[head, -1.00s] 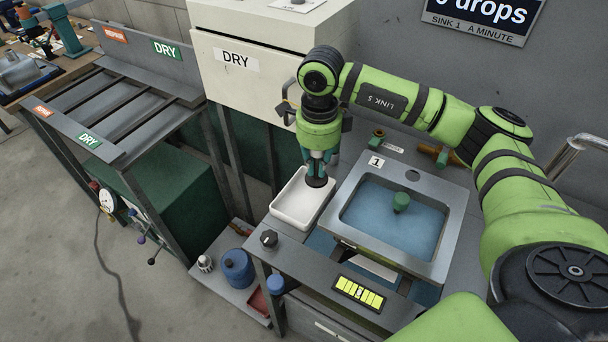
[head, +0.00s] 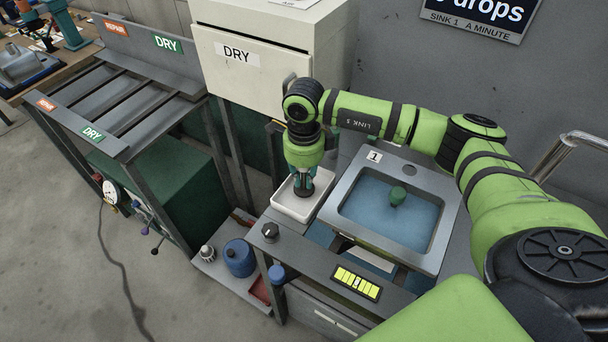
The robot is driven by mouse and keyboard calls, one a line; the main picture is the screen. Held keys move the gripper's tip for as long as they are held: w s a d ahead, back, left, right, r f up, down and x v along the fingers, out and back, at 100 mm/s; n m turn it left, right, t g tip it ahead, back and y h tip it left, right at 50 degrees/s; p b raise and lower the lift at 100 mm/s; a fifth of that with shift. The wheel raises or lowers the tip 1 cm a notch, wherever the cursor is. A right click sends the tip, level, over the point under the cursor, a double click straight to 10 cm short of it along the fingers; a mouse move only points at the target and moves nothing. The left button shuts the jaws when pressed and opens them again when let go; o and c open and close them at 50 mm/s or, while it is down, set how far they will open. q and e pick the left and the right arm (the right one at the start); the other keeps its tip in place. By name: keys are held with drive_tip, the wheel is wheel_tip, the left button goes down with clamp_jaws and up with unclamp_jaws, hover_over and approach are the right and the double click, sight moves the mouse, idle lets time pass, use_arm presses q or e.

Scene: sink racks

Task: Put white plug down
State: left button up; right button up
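My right gripper (head: 304,181) points down over the white tray (head: 289,207) left of the sink. Its teal fingers are close together around a small plug with a dark round base (head: 303,192). The plug is low inside the tray outline; I cannot tell whether it touches the tray floor. Its upper part is hidden by the fingers, so its white colour cannot be made out. A green plug (head: 398,195) shows in the blue water of the sink (head: 345,232). My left gripper is not in view.
A black knob (head: 270,231) and a yellow-lit panel (head: 357,283) are on the counter's front edge. A white DRY cabinet (head: 262,60) stands behind the gripper. A slatted rack (head: 120,100) is at the left. A blue jug (head: 238,257) sits on a low shelf.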

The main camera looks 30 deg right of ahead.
drive_tip(key=shift+o, duration=0.3)
drive_tip(key=shift+r, duration=0.2)
drive_tip(key=shift+w+r, duration=0.1)
drive_tip(key=shift+r, duration=0.2)
wheel_tip(320, 180, up, 10)
drive_tip(key=b, duration=0.3)
drive_tip(key=shift+r+b, duration=0.25)
drive_tip(key=shift+b, duration=0.15)
drive_tip(key=shift+r, duration=0.4)
